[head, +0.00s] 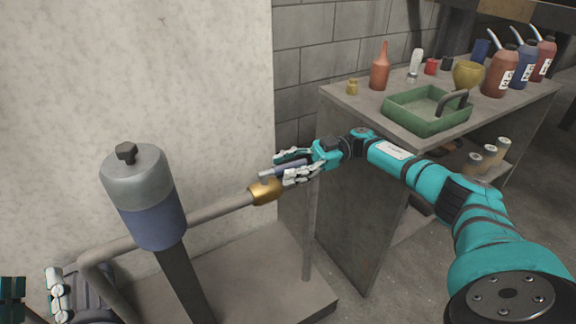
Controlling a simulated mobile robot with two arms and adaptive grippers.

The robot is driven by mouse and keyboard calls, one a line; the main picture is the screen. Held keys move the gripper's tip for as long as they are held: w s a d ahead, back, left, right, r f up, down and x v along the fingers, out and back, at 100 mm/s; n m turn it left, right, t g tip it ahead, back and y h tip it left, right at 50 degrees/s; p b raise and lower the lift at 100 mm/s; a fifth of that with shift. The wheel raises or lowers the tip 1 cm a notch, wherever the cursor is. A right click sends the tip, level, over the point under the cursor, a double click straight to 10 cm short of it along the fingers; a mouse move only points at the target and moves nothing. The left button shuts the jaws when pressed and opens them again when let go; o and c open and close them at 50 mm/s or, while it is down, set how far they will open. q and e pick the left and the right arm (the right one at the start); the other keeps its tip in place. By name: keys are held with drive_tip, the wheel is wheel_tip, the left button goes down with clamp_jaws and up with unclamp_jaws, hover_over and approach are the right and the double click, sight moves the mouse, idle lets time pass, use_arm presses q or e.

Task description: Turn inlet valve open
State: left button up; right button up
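The inlet valve has a brass body (265,191) on a grey pipe, with a blue lever (289,167) above it pointing right. My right gripper (288,167) reaches in from the right, with one finger above the lever and one below. The lever lies between the fingers; whether they press on it is not clear.
A tank with a grey cap (150,180) on a post stands in front of the pipe (220,208). A workbench (350,95) at the right holds a green tray (415,121), a red bottle (380,70) and several jugs. A pale wall rises behind the pipe.

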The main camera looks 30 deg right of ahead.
drive_tip(key=shift+r, duration=0.1)
wheel_tip(320, 180, up, 10)
drive_tip(key=shift+f, duration=0.1)
idle(0.5)
idle(0.4)
